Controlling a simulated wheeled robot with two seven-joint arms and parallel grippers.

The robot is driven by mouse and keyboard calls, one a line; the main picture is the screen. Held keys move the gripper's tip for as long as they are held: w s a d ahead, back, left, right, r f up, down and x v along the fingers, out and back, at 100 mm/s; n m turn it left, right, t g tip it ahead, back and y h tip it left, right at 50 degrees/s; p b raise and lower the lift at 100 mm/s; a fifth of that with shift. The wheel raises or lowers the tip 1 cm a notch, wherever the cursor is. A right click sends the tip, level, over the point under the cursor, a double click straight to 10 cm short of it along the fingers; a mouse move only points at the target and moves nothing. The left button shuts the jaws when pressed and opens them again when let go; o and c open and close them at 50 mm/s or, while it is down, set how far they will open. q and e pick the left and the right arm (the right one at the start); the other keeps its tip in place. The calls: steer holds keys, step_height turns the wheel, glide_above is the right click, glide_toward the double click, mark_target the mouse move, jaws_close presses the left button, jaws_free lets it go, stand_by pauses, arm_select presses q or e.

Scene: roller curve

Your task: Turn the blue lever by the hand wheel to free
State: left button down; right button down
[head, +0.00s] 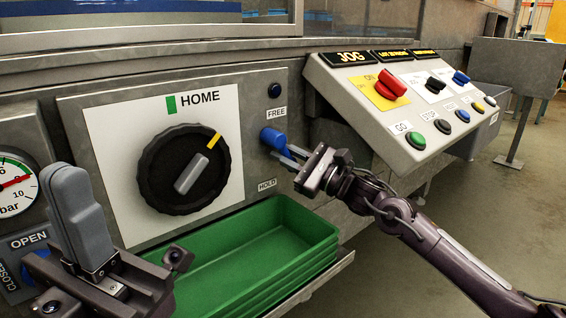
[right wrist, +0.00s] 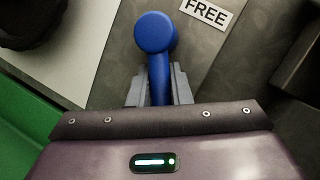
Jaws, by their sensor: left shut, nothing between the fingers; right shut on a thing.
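The blue lever (head: 272,138) is on the grey panel, right of the black hand wheel (head: 183,168). It sits between the FREE label (head: 276,113) above and the HOLD label (head: 267,185) below. My right gripper (head: 287,153) is shut on the lever's arm. In the right wrist view the lever's round blue end (right wrist: 155,32) shows beyond the fingers, with its arm running down between them. The FREE label (right wrist: 207,10) is up and right of it there. My left gripper (head: 75,190) is shut and empty, fingers pointing up, in front of the panel at lower left.
A green tray (head: 300,225) lies below the panel. A sloped console (head: 410,95) with switches and buttons stands to the right. A gauge (head: 14,183) and an OPEN/CLOSED plate (head: 28,240) are at far left. Open floor lies at right.

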steer(key=shift+w+d+r+n, duration=0.1)
steer(key=shift+w+d+n, duration=0.05)
steer(key=shift+n, duration=0.55)
steer(key=c, duration=1.3)
jaws_free()
steer(key=p+v, duration=0.1)
steer(key=v, duration=0.6)
steer(key=shift+s+d, duration=0.2)
steer(key=shift+d, duration=0.2)
